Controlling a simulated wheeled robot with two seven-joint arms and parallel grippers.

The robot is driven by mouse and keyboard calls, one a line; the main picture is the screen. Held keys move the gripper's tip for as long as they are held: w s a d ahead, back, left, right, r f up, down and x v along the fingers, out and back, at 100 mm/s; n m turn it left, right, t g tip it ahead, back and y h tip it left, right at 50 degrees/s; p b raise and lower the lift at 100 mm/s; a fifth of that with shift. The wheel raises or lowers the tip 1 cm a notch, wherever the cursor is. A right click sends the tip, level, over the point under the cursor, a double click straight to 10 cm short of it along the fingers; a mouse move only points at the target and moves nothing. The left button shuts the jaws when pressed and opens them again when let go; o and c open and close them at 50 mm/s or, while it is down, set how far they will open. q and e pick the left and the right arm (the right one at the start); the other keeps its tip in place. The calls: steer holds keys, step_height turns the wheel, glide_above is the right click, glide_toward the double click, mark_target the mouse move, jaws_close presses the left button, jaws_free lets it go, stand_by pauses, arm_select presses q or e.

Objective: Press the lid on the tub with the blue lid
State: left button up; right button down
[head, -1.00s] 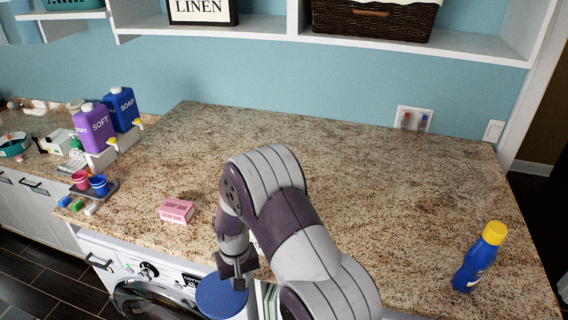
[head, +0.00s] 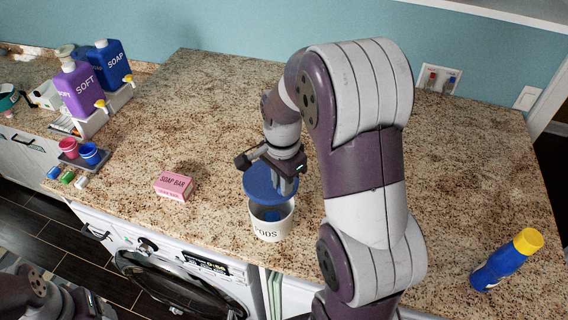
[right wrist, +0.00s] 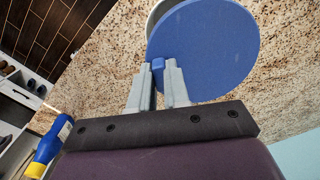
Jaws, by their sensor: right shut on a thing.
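The white tub marked PODS (head: 271,228) stands upright near the front edge of the counter, its mouth partly uncovered and something blue inside. The round blue lid (head: 262,184) is over the tub's back part, tilted and apart from the front rim. My right gripper (head: 287,181) is shut on the lid's small blue knob, which shows between its fingertips in the right wrist view (right wrist: 158,72). There the lid (right wrist: 205,48) hides most of the tub. Part of my left arm shows at the lower left of the head view; its fingers cannot be made out.
A pink soap bar box (head: 174,187) lies left of the tub. A blue bottle with a yellow cap (head: 503,263) is at the far right. Soap and softener jugs (head: 82,88) and small cups (head: 88,153) are at the left. The counter behind the tub is clear.

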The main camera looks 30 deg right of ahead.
steer(key=shift+s+a+f, duration=0.15)
steer(key=shift+s, duration=0.15)
steer(key=f+b, duration=0.1)
steer(key=s+f+b, duration=0.1)
steer(key=f+b, duration=0.2)
steer(key=shift+s+a+f+b, duration=0.2)
steer(key=shift+a+f+b, duration=0.15)
steer(key=shift+a+f, duration=0.05)
arm_select(q)
steer(key=f, duration=0.1)
steer(key=s+f, duration=0.1)
steer(key=f, duration=0.2)
steer(key=shift+s+a+f, duration=0.2)
steer(key=shift+s+a, duration=0.05)
steer(key=shift+a, duration=0.15)
arm_select(e)
steer(key=shift+w+d+f, duration=0.1)
steer(key=shift+w, duration=0.2)
arm_select(q)
steer(key=shift+s+a, duration=0.1)
steer(key=shift+s, duration=0.1)
arm_select(e)
steer(key=shift+s, duration=0.15)
arm_select(q)
steer(key=shift+w+f, duration=0.1)
steer(key=shift+w, duration=0.05)
arm_select(e)
steer(key=shift+f, duration=0.15)
